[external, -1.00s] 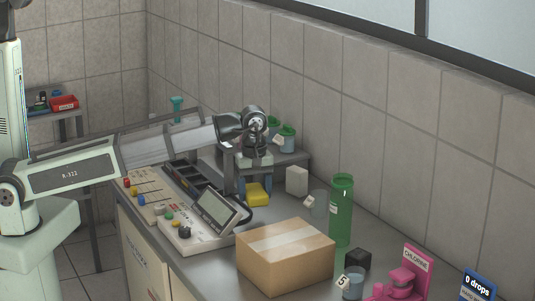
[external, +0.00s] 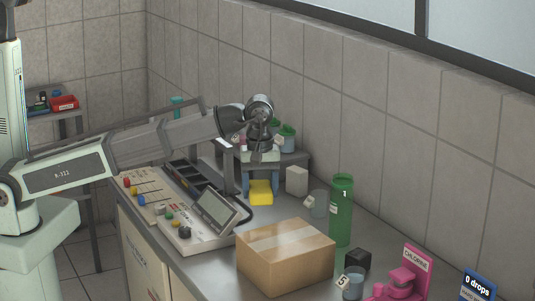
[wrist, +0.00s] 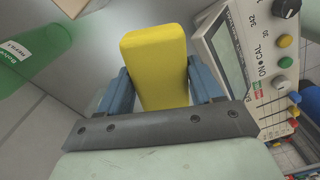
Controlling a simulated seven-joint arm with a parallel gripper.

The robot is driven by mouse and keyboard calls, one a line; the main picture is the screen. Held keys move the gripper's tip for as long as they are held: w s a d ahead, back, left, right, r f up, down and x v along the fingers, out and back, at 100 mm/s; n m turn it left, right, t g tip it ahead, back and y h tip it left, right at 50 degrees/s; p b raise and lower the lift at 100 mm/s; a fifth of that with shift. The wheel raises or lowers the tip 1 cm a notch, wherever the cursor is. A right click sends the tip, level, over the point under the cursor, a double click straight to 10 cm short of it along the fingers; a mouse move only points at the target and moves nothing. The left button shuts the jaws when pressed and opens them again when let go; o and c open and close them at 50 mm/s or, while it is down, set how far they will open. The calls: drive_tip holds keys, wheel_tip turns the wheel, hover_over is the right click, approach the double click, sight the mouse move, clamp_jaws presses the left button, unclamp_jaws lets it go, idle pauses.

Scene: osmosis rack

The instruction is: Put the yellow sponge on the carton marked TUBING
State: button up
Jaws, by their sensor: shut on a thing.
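The yellow sponge (external: 261,192) is between the blue fingers of my gripper (external: 260,183), which points down behind the console. In the wrist view the sponge (wrist: 155,62) stands between the two blue fingers (wrist: 158,85), and the gripper is shut on it. The cardboard carton (external: 285,258) stands on the bench nearer the camera, right of the console, closed with tape across its top. No marking on it can be read. A corner of the carton (wrist: 72,6) shows at the top of the wrist view.
The console with a screen (external: 207,213) is left of the gripper. Nothing stands on the carton.

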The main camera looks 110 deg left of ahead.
drive_tip(key=m, duration=0.2)
approach(285, 238)
drive_tip(key=s+a, duration=0.3)
drive_tip(key=s, duration=0.1)
drive_tip(key=w+d+r+n, duration=0.3)
drive_tip(key=w+n, duration=0.1)
drive_tip(key=n, duration=0.3)
drive_tip(key=shift+f, duration=4.7)
drive_tip(key=shift+f, duration=0.15)
drive_tip(key=o, duration=1)
wheel_tip(285, 238, up, 12)
drive_tip(key=shift+r, duration=0.2)
